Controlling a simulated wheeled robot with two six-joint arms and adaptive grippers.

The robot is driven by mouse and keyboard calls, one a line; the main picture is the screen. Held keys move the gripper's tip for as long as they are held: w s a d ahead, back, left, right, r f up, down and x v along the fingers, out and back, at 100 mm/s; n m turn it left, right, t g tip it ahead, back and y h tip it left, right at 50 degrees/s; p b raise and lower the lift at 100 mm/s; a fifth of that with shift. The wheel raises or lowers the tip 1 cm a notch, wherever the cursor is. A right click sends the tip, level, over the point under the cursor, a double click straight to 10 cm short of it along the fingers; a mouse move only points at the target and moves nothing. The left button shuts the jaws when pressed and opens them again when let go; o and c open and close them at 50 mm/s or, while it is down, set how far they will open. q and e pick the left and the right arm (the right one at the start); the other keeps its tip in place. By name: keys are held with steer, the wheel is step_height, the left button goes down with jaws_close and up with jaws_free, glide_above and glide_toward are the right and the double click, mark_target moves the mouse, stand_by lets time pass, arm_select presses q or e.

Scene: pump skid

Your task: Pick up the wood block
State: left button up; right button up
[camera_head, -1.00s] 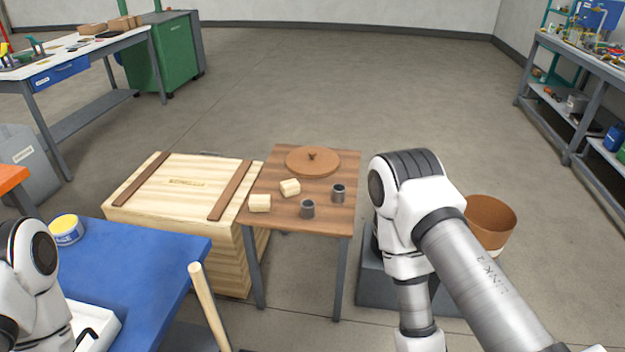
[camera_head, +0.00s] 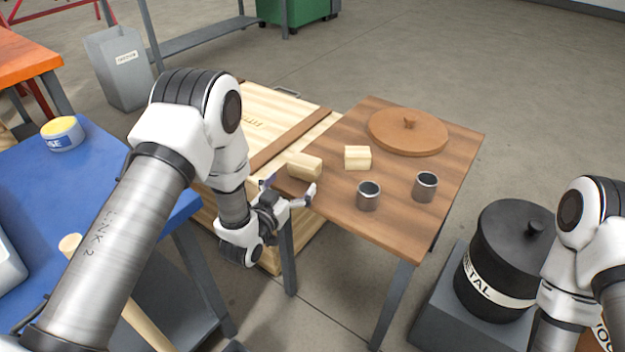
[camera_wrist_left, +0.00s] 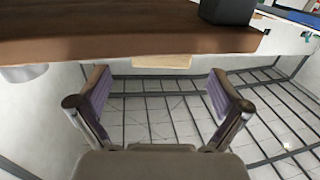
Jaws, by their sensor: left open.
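Two pale wood blocks lie on the small brown table (camera_head: 390,219). The nearer wood block (camera_head: 304,166) is at the table's left edge, and the other wood block (camera_head: 357,157) lies just behind it to the right. My left gripper (camera_head: 289,189) is open and empty at the table's near left corner, close to the nearer block and not around it. The left wrist view shows both open fingers (camera_wrist_left: 158,86), with a pale wood block (camera_wrist_left: 162,62) partly visible beyond them, between their directions. My right gripper is out of view.
Two grey metal cups (camera_head: 368,195) (camera_head: 425,186) and a round brown lid (camera_head: 408,131) share the table. A wooden crate (camera_head: 262,118) stands left of it. A black bin marked METAL (camera_head: 507,262) stands at right. A blue bench (camera_head: 99,171) is at left.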

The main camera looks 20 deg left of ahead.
mark_target(309, 156)
arm_select(q)
steer(key=w, duration=0.2)
steer(key=w+b, duration=0.1)
steer(key=w, duration=0.2)
steer(key=w+d+r, duration=0.1)
steer(key=w, duration=0.2)
steer(key=shift+d, duration=0.1)
steer(key=c, duration=1.1)
